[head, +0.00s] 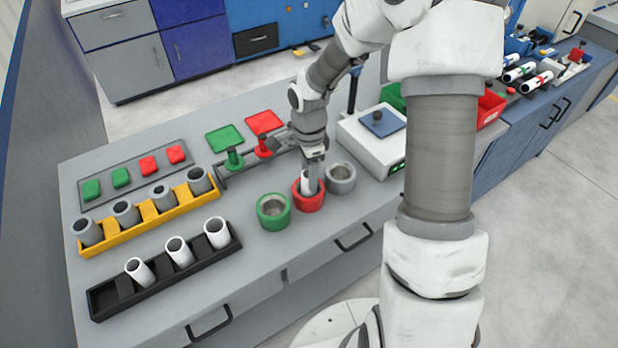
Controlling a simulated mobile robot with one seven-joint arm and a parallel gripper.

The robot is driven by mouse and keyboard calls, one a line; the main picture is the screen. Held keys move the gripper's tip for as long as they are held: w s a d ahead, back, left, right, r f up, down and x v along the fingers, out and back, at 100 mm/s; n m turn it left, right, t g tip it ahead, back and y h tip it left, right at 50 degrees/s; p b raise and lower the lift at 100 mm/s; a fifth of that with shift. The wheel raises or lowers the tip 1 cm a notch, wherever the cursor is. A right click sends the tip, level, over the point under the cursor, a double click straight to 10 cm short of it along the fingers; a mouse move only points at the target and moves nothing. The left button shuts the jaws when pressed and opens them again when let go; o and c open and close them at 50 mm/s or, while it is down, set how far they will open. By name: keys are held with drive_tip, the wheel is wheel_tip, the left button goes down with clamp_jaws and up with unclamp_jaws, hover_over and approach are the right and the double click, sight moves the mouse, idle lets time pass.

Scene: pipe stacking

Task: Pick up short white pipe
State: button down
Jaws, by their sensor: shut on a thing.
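A short white pipe (306,184) stands in the red ring holder (309,203), and its lower end is hidden inside the ring. My gripper (313,170) points down over this ring and is shut on the pipe. The fingers cover part of the pipe. Other white pipes stand tilted in the black rack at the front left: a left one (138,270), a middle one (179,252) and a right one (217,232). The black rack (104,302) has bare room at its left end.
A green ring (273,212) and a grey ring (341,178) flank the red one closely. A yellow rack (100,246) holds several grey pipes. Behind are a tray of red and green blocks (121,177), a stand with green and red plates (224,139), and a white scale-like box (368,150).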

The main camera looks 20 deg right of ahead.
drive_tip(key=shift+r, duration=0.7)
wheel_tip(320, 180, up, 3)
drive_tip(key=s+d+r+p, duration=0.1)
drive_tip(key=s+d+r, duration=0.5)
drive_tip(key=d, duration=0.4)
drive_tip(key=shift+r, duration=0.25)
